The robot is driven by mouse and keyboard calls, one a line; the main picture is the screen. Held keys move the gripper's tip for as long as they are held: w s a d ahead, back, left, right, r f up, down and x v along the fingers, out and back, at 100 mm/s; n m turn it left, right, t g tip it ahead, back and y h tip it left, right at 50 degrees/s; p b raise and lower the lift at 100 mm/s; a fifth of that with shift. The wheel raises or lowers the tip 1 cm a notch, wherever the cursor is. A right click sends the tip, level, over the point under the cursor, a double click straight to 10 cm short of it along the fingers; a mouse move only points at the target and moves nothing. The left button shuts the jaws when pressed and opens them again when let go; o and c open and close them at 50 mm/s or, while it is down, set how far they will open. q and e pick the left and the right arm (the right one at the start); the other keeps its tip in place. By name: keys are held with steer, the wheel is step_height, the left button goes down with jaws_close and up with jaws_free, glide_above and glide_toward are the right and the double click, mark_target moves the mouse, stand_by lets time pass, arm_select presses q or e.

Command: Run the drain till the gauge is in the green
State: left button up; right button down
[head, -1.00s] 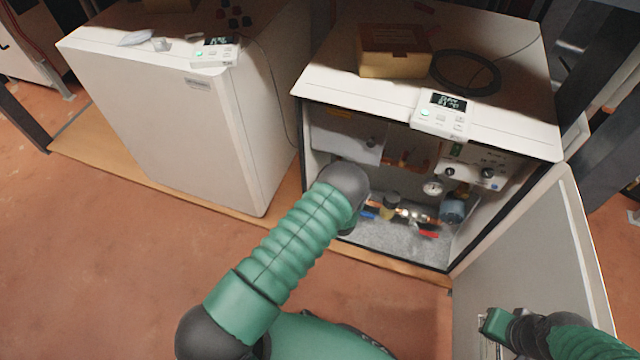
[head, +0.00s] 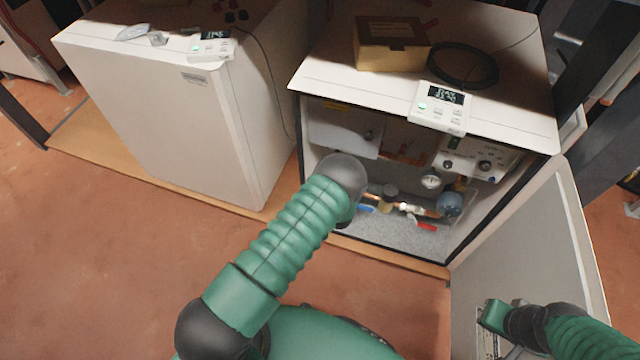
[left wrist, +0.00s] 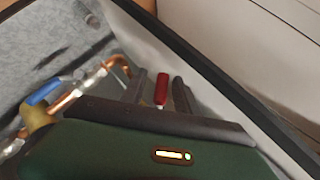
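The open heat pump cabinet (head: 298,130) holds a small round white gauge (head: 431,180); its needle and colour bands are too small to read. Below it, a copper pipe carries a blue lever (head: 367,208) and a red lever (head: 427,227). In the left wrist view, the blue lever (left wrist: 44,91) is at left and the red lever (left wrist: 161,90) stands between the two dark fingers of my left gripper (left wrist: 160,82), with gaps on both sides. In the head view my arm hides that gripper. My right gripper (head: 488,322) is low at right by the door, its fingers unclear.
The open door panel (head: 535,250) stands at right. A closed white cabinet (head: 160,120) is at left.

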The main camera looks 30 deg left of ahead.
arm_select(q)
steer(key=p+v, duration=0.6)
steer(key=v, duration=1)
steer(key=shift+s+d, duration=0.2)
steer(key=shift+d, duration=0.15)
steer(key=shift+r, duration=0.1)
stand_by(6.0)
